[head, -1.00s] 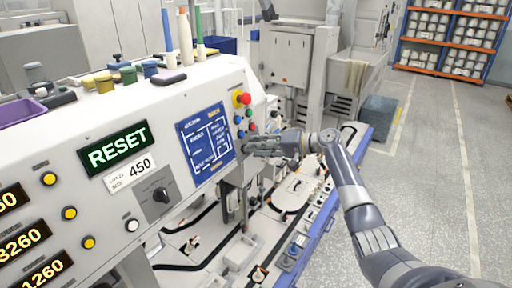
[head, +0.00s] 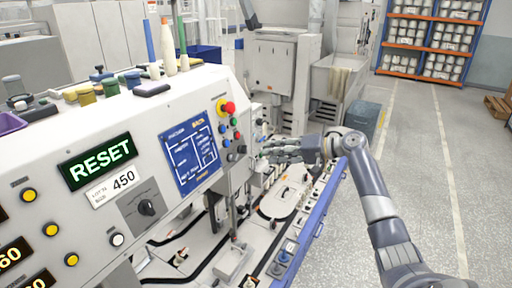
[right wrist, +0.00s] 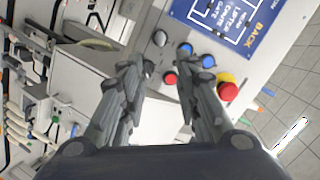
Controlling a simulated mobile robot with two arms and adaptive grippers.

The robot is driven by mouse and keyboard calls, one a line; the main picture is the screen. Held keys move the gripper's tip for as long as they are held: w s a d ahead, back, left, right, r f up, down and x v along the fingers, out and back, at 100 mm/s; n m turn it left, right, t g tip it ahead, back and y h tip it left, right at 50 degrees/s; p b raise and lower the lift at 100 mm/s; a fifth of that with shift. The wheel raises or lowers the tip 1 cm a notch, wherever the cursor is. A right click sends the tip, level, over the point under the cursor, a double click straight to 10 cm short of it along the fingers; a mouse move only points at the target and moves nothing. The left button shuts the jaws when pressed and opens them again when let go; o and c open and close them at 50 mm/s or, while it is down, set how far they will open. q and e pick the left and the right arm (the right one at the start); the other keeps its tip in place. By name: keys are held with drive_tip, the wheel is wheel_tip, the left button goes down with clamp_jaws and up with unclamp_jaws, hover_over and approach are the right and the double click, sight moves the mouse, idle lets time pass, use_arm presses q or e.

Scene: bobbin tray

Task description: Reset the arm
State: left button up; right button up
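The white machine panel (head: 178,118) stands at the left with a green-lit RESET display (head: 98,162) and a blue diagram screen (head: 190,152). A red mushroom button on a yellow base (head: 228,108) sits at its upper right, with small blue, red and green buttons (head: 236,135) below. My right gripper (head: 264,151) is right of these buttons, apart from the panel and empty. In the right wrist view its fingers (right wrist: 166,66) are spread, with the red button (right wrist: 228,92) and blue buttons (right wrist: 186,49) beyond them. My left gripper is out of view.
Bobbins and cones (head: 168,48) stand on top of the panel. The machine bed with a blue rail (head: 318,218) lies below my right arm. A grey cabinet (head: 278,72) stands behind.

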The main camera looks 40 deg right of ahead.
drive_tip(key=s+a+f+m+g+h+b, duration=0.1)
drive_tip(key=s+f+g+h, duration=0.15)
drive_tip(key=f, duration=1.55)
drive_tip(key=s+a+f+m+g+h+b, duration=0.1)
drive_tip(key=s+f+g+h, duration=0.15)
drive_tip(key=f, duration=1.65)
drive_tip(key=s+a+f+n+g+h, duration=0.1)
drive_tip(key=s+a+f+g, duration=0.15)
drive_tip(key=s+f, duration=0.65)
drive_tip(key=s+a+f+n+g+h, duration=0.1)
drive_tip(key=s+a+f, duration=0.2)
drive_tip(key=s+f, duration=0.6)
drive_tip(key=s+a+f+n+g, duration=0.1)
drive_tip(key=s+a+f+n, duration=0.2)
drive_tip(key=s, duration=0.6)
drive_tip(key=s+a+f+n+g+b, duration=0.1)
drive_tip(key=s+a+f+n, duration=0.2)
drive_tip(key=s+a+f, duration=0.5)
drive_tip(key=s+a+f+n+g+b, duration=0.1)
drive_tip(key=s+a+f+n, duration=0.2)
drive_tip(key=s, duration=0.9)
drive_tip(key=a+f, duration=0.3)
drive_tip(key=a, duration=0.2)
drive_tip(key=shift+f, duration=0.25)
drive_tip(key=shift+w+d, duration=0.1)
